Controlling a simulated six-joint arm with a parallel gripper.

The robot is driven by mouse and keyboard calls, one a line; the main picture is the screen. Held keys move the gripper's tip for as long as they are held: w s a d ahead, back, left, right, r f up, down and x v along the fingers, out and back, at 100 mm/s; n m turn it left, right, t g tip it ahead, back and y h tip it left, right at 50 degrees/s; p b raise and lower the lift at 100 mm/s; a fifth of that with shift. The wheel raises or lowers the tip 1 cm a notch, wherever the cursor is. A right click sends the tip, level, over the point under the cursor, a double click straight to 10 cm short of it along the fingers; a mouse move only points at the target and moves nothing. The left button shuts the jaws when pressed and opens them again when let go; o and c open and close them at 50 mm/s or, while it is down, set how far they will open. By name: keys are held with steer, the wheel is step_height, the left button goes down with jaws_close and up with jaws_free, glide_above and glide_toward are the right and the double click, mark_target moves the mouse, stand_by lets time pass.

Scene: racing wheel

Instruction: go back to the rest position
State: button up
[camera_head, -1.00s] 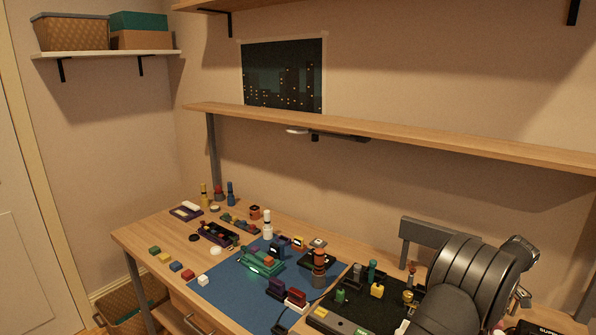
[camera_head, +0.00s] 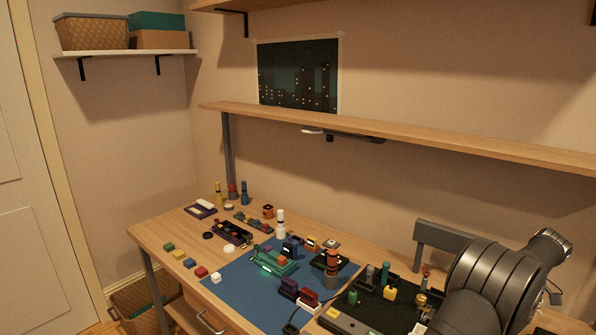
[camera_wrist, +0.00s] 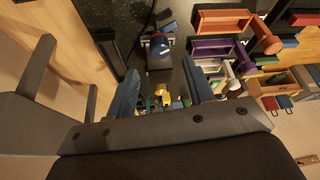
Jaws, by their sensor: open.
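My gripper (camera_wrist: 160,88) shows in the wrist view with its two blue fingers spread apart. No object is held between them; a yellow piece (camera_wrist: 162,90) and other small things show beyond the gap. In the head view my arm fills the lower right corner, above the right part of the desk, and hides what lies behind it. The gripper itself cannot be made out there.
A shelf (camera_head: 400,133) runs above. A purple tray (camera_wrist: 210,47) shows in the wrist view.

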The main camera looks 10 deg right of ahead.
steer(key=v, duration=1.2)
steer(key=x, duration=1.8)
steer(key=shift+s+r+m, duration=0.1)
steer(key=shift+r+m, duration=0.05)
steer(key=shift+m, duration=0.45)
steer(key=shift+m+t, duration=0.4)
steer(key=shift+m, duration=0.1)
steer(key=m+h, duration=0.1)
steer(key=m, duration=0.1)
steer(key=m+t+h, duration=0.1)
steer(key=m, duration=0.2)
steer(key=shift+s+a+m, duration=0.15)
steer(key=shift+a+m, duration=0.05)
steer(key=shift+m, duration=0.1)
steer(key=m+h, duration=0.2)
steer(key=m, duration=0.2)
steer(key=shift+a, duration=0.15)
steer(key=shift+m+h, duration=0.7)
steer(key=shift+m, duration=1.2)
